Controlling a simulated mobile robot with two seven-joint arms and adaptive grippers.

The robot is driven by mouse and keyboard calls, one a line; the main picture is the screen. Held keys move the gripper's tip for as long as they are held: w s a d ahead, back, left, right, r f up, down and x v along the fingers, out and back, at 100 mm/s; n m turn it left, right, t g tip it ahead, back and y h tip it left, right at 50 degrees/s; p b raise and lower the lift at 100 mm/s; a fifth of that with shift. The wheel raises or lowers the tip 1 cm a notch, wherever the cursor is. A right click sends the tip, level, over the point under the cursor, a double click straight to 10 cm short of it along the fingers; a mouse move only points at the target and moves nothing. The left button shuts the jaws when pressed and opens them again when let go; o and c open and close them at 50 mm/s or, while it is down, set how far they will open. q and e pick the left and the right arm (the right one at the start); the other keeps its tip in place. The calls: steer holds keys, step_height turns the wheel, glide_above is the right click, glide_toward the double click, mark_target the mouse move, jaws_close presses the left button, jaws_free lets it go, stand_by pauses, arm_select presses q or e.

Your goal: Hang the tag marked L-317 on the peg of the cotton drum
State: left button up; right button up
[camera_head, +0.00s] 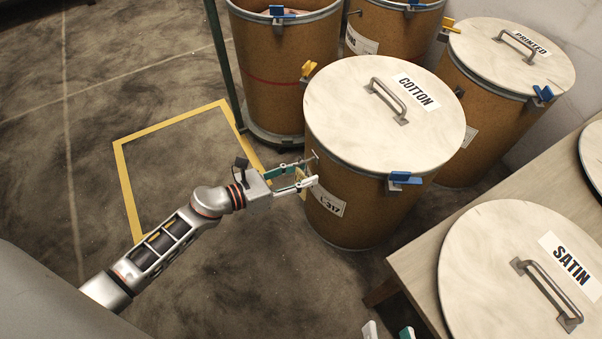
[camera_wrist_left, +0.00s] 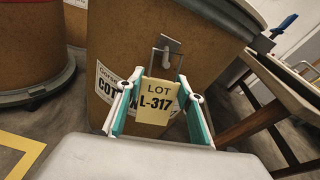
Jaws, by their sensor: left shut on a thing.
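The cotton drum (camera_head: 338,187) is brown, with a pale lid marked COTTON (camera_head: 414,90) and a white side label ending in 317 (camera_head: 326,201). My left gripper (camera_head: 305,180) is at the drum's left side, shut on a yellow tag. In the left wrist view the tag (camera_wrist_left: 157,101) reads LOT L-317 and hangs upright between the fingertips. A small grey metal peg (camera_wrist_left: 168,44) shows on the drum wall just above the tag, by a thin wire loop. I cannot tell whether the loop is around the peg. My right gripper (camera_head: 389,331) is partly cut off, fingertips apart.
A wooden table (camera_head: 412,262) with a SATIN drum lid (camera_head: 490,260) is at right. A green post (camera_head: 222,60) stands behind the yellow floor square (camera_head: 127,185). The floor at left is clear.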

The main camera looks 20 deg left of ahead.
arm_select(q)
steer(key=o, duration=0.9)
